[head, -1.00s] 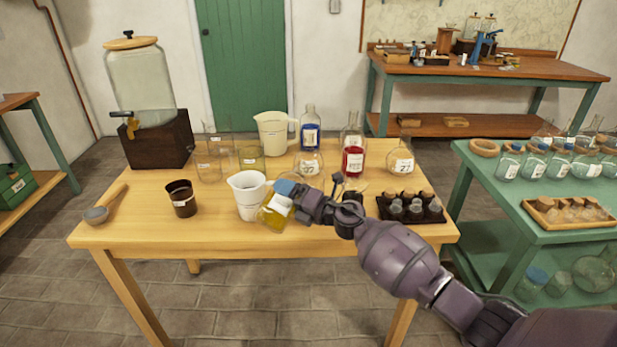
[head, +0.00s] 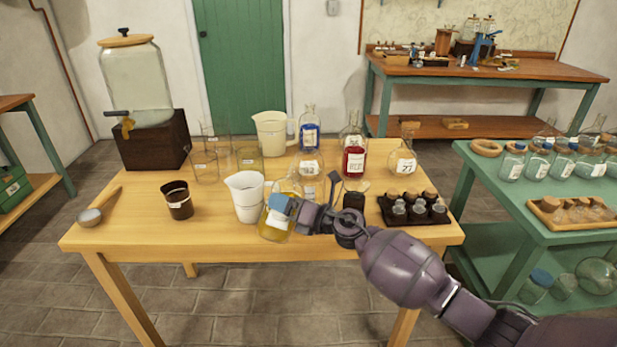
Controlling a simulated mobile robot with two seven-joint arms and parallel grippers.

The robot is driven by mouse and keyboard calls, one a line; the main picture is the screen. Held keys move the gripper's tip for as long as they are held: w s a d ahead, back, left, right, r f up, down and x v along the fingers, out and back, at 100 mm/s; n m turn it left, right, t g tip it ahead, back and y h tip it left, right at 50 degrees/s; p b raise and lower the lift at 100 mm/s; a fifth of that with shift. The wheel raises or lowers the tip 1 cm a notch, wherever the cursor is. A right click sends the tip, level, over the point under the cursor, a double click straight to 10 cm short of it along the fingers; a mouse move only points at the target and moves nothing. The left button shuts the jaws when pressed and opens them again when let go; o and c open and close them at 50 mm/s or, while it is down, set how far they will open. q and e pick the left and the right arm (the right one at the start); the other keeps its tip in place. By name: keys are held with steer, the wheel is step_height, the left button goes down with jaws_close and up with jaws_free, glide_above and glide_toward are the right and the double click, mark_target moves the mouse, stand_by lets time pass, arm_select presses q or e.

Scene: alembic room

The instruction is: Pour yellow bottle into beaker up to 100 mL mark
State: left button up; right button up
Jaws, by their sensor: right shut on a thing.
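The yellow bottle (head: 275,228) is clear glass with yellow liquid in its lower part. It is nearly upright, just right of the white beaker (head: 247,205), near the table's front edge. My right gripper (head: 282,204) reaches in from the right and is shut on the bottle, covering part of its body. The bottle's neck shows above the gripper. The beaker stands upright on the table, with its spout to the left. Its marks and the liquid level inside are too small to read. I cannot tell whether the bottle touches the table. My left gripper is not in view.
The wooden table (head: 130,215) also bears a brown cup (head: 178,200), a larger cream jug (head: 271,133), a blue flask (head: 309,135), a red bottle (head: 354,161) and a dark vial rack (head: 425,217). Free room lies at the front left.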

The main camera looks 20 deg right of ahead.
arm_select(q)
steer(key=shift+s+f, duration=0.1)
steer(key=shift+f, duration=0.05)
arm_select(e)
steer(key=shift+r, duration=0.1)
steer(key=shift+f+n+b, duration=0.3)
steer(key=shift+n+b, duration=0.2)
steer(key=shift+n, duration=0.6)
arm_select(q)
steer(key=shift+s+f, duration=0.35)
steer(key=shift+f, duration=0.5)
arm_select(e)
steer(key=shift+n, duration=0.3)
steer(key=shift+w+d+f+n+b, duration=0.2)
steer(key=shift+n+b, duration=0.3)
steer(key=shift+n, duration=0.3)
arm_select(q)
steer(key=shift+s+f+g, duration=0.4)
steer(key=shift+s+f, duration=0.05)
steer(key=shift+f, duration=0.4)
arm_select(e)
steer(key=shift+r+n, duration=0.15)
steer(key=shift+n, duration=0.15)
